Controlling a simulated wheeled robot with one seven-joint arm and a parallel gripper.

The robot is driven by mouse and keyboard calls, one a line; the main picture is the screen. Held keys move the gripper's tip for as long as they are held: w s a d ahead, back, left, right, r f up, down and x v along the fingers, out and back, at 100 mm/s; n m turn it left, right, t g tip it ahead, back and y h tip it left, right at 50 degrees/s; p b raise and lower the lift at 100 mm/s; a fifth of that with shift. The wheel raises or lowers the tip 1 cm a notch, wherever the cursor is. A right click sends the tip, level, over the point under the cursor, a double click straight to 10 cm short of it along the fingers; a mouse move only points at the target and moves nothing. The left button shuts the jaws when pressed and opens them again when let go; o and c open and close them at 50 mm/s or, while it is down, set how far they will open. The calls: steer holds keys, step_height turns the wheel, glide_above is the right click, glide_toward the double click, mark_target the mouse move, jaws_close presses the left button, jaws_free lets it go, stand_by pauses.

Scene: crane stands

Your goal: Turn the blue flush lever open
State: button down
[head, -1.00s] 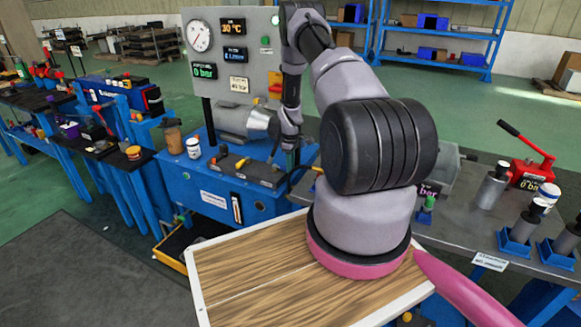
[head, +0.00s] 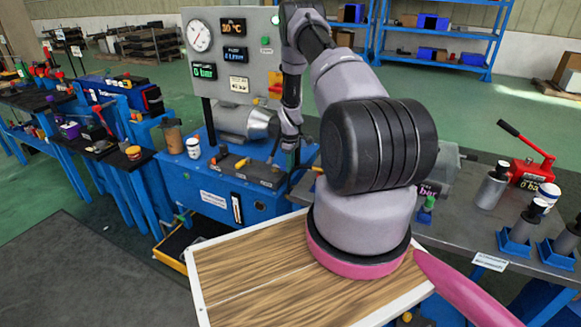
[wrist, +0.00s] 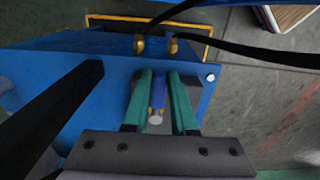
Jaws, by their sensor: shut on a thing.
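The blue flush lever (wrist: 158,92) shows in the wrist view as a short blue bar with a pale round end, in front of the blue housing. My gripper (wrist: 160,78) has its two teal fingers on either side of the lever and is shut on it. In the head view the lever is not distinguishable. The end of my arm there reaches down beside the blue power unit (head: 225,205), and my fingertips cannot be made out.
Two brass fittings (wrist: 156,46) with black hoses lie just beyond my fingertips. A dark bar crosses the left of the wrist view. In the head view, a gauge panel (head: 240,60) stands behind, and a grey bench (head: 465,225) with cylinders is at right.

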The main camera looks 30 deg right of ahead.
stand_by(0.7)
steer(key=a+m, duration=0.1)
steer(key=s+m, duration=0.1)
steer(key=shift+a+m, duration=0.35)
steer(key=shift+m, duration=0.05)
steer(key=a+m, duration=0.1)
steer(key=m, duration=0.1)
steer(key=shift+s+a+m, duration=0.25)
steer(key=shift+a+m, duration=0.1)
steer(key=shift+m, duration=0.05)
steer(key=a+m, duration=0.1)
steer(key=m, duration=0.1)
steer(key=a+m, duration=0.3)
steer(key=m, duration=0.1)
steer(key=w+a+m, duration=0.1)
steer(key=m, duration=0.1)
steer(key=shift+a, duration=0.15)
steer(key=shift+w+a+m, duration=0.5)
steer(key=shift+a+m, duration=0.05)
steer(key=shift+m, duration=0.55)
steer(key=shift+w+a+m, duration=0.45)
steer(key=shift+a+m, duration=0.05)
steer(key=shift+m, duration=0.6)
steer(key=shift+w, duration=0.1)
steer(key=c, duration=0.7)
jaws_free()
